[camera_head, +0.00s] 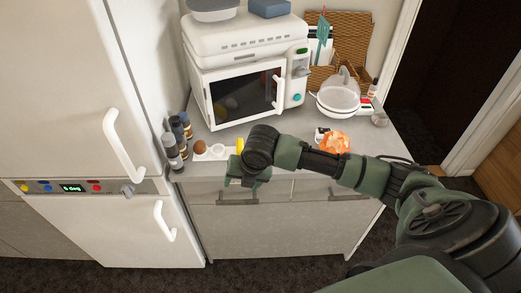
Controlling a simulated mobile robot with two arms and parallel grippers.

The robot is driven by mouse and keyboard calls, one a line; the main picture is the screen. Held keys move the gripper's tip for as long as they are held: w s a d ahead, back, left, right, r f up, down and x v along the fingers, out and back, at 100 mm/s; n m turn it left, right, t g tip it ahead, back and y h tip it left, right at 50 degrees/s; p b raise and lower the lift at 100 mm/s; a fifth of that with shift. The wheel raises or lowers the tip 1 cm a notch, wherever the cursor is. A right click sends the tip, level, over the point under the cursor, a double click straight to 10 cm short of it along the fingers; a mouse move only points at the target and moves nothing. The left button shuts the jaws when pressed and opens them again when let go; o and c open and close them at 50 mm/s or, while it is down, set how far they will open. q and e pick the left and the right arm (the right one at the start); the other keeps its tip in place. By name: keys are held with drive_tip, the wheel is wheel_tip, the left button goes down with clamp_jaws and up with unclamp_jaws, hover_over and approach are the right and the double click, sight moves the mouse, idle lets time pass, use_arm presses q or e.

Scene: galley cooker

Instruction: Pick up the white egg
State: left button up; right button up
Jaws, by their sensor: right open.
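The white egg (218,149) appears as a small pale rounded shape in a white holder (211,157) near the front edge of the counter. A brown egg (200,147) sits just left of it. My right gripper (241,182) hangs to the right of the eggs and nearer to me, at the counter's front edge, apart from the white egg. It is open; its fingers are small and partly hidden by my wrist. My left gripper is out of view.
Dark bottles (177,142) stand left of the eggs. A white microwave (240,100) stands behind. A yellow item (240,145) is partly hidden by my wrist. An orange item (334,142) lies beyond my forearm. A fridge (75,120) borders the counter on the left.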

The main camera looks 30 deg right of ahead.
drive_tip(key=w+d+r+n+h, duration=0.1)
drive_tip(key=w+d+r+n, duration=0.15)
drive_tip(key=d, duration=0.35)
drive_tip(key=w+d+r+n, duration=0.2)
drive_tip(key=w+d+r, duration=0.15)
drive_tip(key=d, duration=0.25)
drive_tip(key=shift+n, duration=0.25)
drive_tip(key=x, duration=0.2)
drive_tip(key=p+x, duration=0.1)
drive_tip(key=x, duration=0.1)
drive_tip(key=p+x, duration=0.1)
drive_tip(key=x, duration=0.1)
drive_tip(key=shift+w+d+r, duration=0.15)
drive_tip(key=shift+d, duration=0.2)
drive_tip(key=shift+w+f, duration=0.2)
drive_tip(key=shift+f, duration=0.3)
drive_tip(key=c, duration=0.8)
